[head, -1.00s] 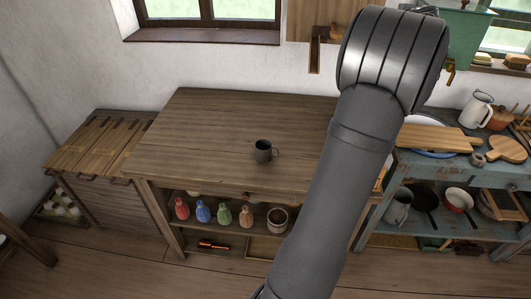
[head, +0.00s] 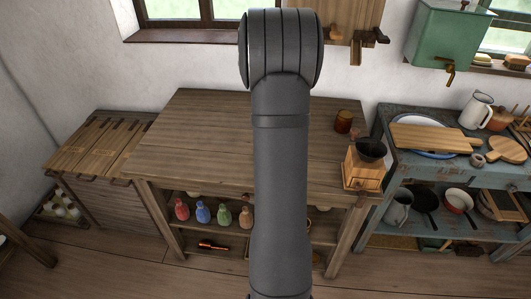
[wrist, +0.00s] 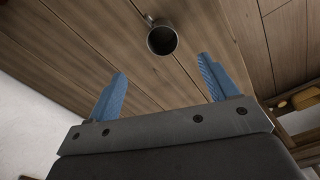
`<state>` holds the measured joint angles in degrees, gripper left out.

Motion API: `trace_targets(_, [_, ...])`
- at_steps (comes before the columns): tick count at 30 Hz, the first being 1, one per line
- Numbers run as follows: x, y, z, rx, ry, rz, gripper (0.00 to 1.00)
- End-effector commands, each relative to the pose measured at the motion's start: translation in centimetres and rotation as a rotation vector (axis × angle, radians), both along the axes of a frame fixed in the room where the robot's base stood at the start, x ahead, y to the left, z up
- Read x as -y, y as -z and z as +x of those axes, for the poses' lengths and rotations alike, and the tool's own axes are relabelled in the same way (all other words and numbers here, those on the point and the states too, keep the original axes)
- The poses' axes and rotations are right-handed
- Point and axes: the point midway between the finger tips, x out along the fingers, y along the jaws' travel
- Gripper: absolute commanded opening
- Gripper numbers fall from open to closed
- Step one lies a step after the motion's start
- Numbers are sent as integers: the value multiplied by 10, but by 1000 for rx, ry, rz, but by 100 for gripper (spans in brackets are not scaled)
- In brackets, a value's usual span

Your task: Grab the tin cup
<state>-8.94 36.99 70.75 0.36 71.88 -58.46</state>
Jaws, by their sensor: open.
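The dark grey tin cup (wrist: 162,38) stands on the wooden table (wrist: 75,60) in the wrist view, its handle toward the upper left. My gripper (wrist: 160,78) is open, with two blue fingers apart and nothing between them. The cup lies beyond the fingertips, roughly centred between them and apart from both. In the head view my arm hides the cup and my gripper. The table top (head: 200,130) shows on both sides of the arm.
A coffee grinder (head: 364,165) and an amber jar (head: 344,121) stand at the table's right end. Several coloured bottles sit on the shelf below. A blue side table (head: 400,170) at the right holds boards and a white jug (head: 477,110). The table's left half is clear.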

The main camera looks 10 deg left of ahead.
Motion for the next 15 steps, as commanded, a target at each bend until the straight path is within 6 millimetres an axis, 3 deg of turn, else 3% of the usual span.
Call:
trace_targets(5, [0, 27, -2, -12, -5, -11, 79])
trace_targets(15, [0, 99, -2, -10, -4, -9, 79])
